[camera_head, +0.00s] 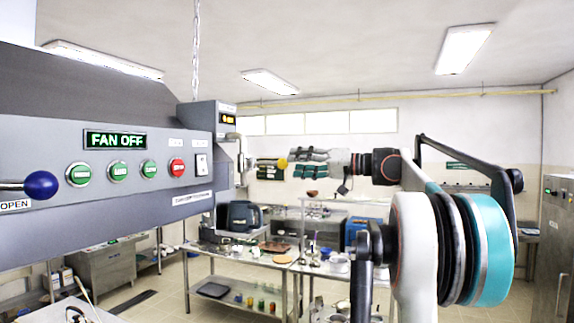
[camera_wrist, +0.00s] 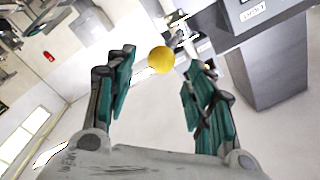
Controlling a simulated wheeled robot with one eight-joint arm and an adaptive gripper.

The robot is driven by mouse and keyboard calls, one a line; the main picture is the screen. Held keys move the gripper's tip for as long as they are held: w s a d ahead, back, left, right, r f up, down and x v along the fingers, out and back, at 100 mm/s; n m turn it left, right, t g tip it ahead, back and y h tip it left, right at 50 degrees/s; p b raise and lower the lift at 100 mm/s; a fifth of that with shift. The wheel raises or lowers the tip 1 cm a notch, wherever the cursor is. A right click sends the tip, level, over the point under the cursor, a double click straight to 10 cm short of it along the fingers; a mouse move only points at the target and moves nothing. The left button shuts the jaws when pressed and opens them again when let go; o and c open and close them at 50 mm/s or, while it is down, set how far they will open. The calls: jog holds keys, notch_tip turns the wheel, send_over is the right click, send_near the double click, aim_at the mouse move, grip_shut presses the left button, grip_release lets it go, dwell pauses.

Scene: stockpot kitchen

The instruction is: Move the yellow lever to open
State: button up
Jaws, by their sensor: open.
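In the wrist view, the yellow knob (camera_wrist: 161,60) appears between the two fingertips of my gripper (camera_wrist: 160,70), with a gap on both sides. Whether the knob is fully between the pads or a little beyond them is hard to tell. The lever's rod is mostly hidden.
The grey control panel (camera_head: 100,195) fills the left, with a "FAN OFF" display (camera_head: 115,139), several buttons and a blue-knobbed lever (camera_head: 40,185) beside an "OPEN" label. A steel table (camera_head: 230,283) with small items stands below.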

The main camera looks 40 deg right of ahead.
jog(key=v, duration=0.6)
jog(key=shift+s, duration=0.25)
jog(key=shift+d, duration=0.1)
